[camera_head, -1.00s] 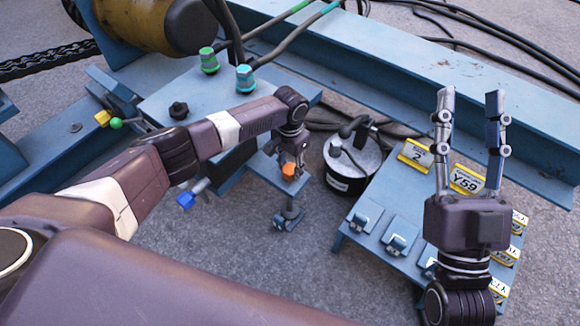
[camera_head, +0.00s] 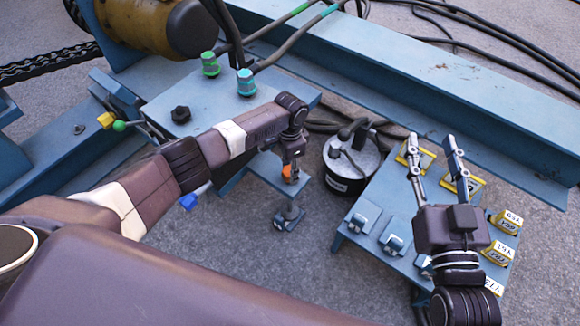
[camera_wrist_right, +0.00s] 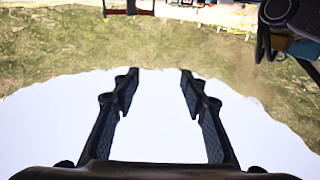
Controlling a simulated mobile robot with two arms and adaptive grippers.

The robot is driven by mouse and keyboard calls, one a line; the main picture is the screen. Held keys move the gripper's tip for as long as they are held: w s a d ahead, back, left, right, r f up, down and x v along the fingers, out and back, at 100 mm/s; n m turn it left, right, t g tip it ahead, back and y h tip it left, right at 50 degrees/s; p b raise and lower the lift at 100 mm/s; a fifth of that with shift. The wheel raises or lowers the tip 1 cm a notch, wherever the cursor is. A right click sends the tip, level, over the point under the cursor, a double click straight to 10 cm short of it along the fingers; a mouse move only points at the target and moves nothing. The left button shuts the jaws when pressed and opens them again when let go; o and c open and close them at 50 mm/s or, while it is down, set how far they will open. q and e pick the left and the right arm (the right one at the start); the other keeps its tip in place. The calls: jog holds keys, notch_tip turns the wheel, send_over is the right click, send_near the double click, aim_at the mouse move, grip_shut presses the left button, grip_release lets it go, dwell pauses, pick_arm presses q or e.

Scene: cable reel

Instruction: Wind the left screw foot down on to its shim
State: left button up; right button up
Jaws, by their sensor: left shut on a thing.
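The screw foot (camera_head: 289,212) hangs below a blue bracket arm (camera_head: 268,180) near the middle of the head view, with a small blue foot plate (camera_head: 287,222) at its lower end. I cannot tell a separate shim or any gap beneath it. An orange knob (camera_head: 290,174) shows above the bracket, in line with the screw. My left gripper (camera_head: 291,164) points down and is shut on the orange knob; its fingers partly hide the knob. My right gripper (camera_head: 431,140) is open and empty above the blue side table; its spread fingers also show in the right wrist view (camera_wrist_right: 158,85).
The blue side table (camera_head: 372,190) carries yellow labelled blocks (camera_head: 503,222) and small blue clamps (camera_head: 394,243). A black-and-white round canister (camera_head: 348,165) stands between it and the bracket. A long blue beam (camera_head: 450,90) and black cables run behind. Grey ground is bare in front.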

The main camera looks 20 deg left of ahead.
pick_arm(q)
jog(key=shift+m, duration=1)
jog(key=m, duration=0.2)
jog(key=shift+m, duration=0.3)
jog(key=m, duration=0.2)
jog(key=shift+m+p, duration=0.35)
jog(key=shift+m, duration=0.05)
jog(key=m, duration=0.3)
jog(key=shift+m, duration=0.3)
pick_arm(e)
notch_tip(320, 180, down, 5)
jog(key=g+h, duration=0.1)
jog(key=g, duration=0.1)
pick_arm(q)
jog(key=shift+m, duration=0.9)
jog(key=m, duration=0.3)
jog(key=shift+m, duration=0.4)
jog(key=m, duration=0.3)
jog(key=shift+b, duration=0.4)
jog(key=shift+m, duration=1.6)
pick_arm(e)
notch_tip(320, 180, up, 6)
jog(key=t+y, duration=0.1)
jog(key=t, duration=0.1)
jog(key=shift+a+r+t, duration=0.1)
jog(key=shift+t, duration=0.2)
